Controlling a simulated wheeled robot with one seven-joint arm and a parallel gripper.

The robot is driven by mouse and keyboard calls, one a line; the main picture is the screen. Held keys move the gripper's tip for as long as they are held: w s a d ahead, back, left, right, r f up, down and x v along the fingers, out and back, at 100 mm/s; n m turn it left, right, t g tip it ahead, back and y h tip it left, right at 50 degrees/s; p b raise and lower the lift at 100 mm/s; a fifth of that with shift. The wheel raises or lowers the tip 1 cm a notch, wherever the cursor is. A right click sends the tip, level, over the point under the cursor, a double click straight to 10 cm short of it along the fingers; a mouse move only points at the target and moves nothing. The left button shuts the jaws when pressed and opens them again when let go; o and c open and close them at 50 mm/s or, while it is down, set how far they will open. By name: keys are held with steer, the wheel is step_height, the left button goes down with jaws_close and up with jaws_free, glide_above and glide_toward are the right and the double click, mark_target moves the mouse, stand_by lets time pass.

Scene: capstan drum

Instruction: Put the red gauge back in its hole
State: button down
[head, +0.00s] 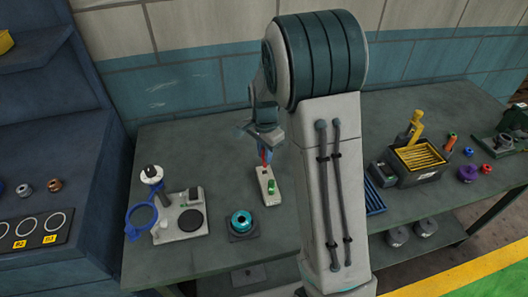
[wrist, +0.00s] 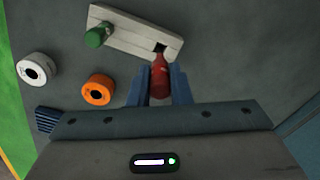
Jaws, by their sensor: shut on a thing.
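My gripper (head: 265,150) is above the middle of the workbench, its blue fingers shut on the red gauge (wrist: 160,80). In the wrist view the gripper (wrist: 160,72) grips the gauge from both sides, and the gauge's far end points at the pale block (wrist: 130,31). I cannot tell whether the gauge touches the block. A green gauge (wrist: 95,37) stands at the block's other end. In the head view the block (head: 267,199) lies below my gripper.
An orange ring (wrist: 98,90) and a white ring (wrist: 33,69) lie left of the fingers. A crate (head: 420,160) is at right.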

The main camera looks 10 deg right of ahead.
steer(key=shift+f+b, duration=1.8)
steer(key=shift+f, duration=0.6)
stand_by(2.4)
steer(key=c, duration=1.3)
jaws_free()
steer(key=shift+o, duration=0.2)
steer(key=shift+r, duration=0.1)
step_height(320, 180, up, 14)
steer(key=shift+f+b, duration=0.15)
steer(key=shift+b, duration=0.25)
steer(key=s+n+t, duration=0.3)
steer(key=s+n, duration=0.9)
steer(key=s, duration=1.1)
steer(key=shift+a+n, duration=0.15)
steer(key=shift+n, duration=0.15)
